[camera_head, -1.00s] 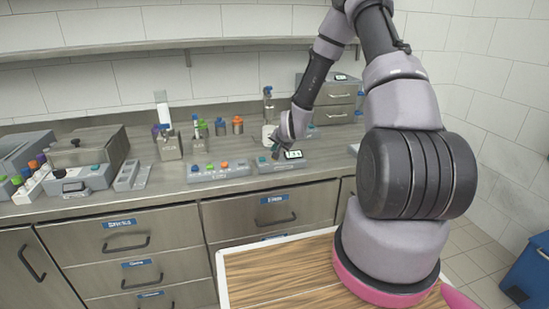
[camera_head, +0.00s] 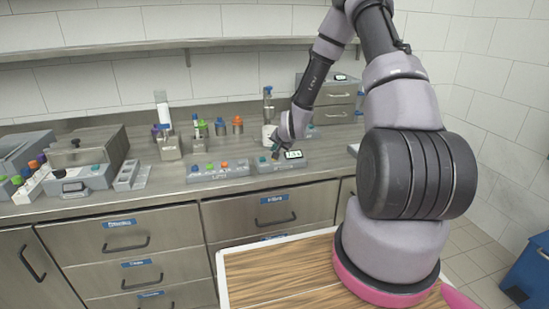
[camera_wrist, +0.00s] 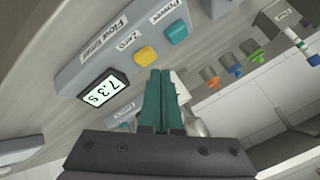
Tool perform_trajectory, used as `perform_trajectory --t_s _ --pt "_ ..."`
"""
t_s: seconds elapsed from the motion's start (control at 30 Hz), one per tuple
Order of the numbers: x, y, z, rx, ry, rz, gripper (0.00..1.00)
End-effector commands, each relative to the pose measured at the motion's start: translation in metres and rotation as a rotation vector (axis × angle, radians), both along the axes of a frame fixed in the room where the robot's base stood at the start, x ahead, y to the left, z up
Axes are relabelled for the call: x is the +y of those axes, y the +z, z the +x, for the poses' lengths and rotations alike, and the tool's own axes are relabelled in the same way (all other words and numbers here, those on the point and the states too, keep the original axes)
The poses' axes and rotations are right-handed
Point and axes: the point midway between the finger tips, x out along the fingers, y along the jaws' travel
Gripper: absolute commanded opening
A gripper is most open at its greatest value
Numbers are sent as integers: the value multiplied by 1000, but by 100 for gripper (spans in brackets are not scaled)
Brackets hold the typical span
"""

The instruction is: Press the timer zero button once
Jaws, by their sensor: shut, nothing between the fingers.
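The flow timer (camera_wrist: 100,65) is a grey box whose display (camera_wrist: 103,91) reads 7.3 s. It also shows in the head view (camera_head: 283,166) on the counter below my gripper. Its yellow button (camera_wrist: 146,56) is beside the "Zero" label, and its teal button (camera_wrist: 177,31) is beside the "Power" label. My gripper (camera_wrist: 166,73) is shut and empty, its teal fingertips close to the yellow button in the wrist view. I cannot tell whether they touch it. In the head view my gripper (camera_head: 276,152) is just above the timer.
A grey button box (camera_head: 218,173) stands left of the timer. Bottles and coloured pieces stand behind it, and a dispenser (camera_head: 268,110) stands behind my gripper. A grey machine (camera_head: 85,160) is at the far left. Some counter in front of the boxes is clear.

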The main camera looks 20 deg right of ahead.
Motion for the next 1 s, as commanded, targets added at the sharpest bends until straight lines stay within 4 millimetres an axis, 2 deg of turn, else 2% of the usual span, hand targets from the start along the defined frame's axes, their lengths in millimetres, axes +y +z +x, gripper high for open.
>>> perform_trajectory --t_s 0.67,1.0 --pt "0 0 0 0 0 0 0" --pt "0 -8 0 -1 -1 0 0"
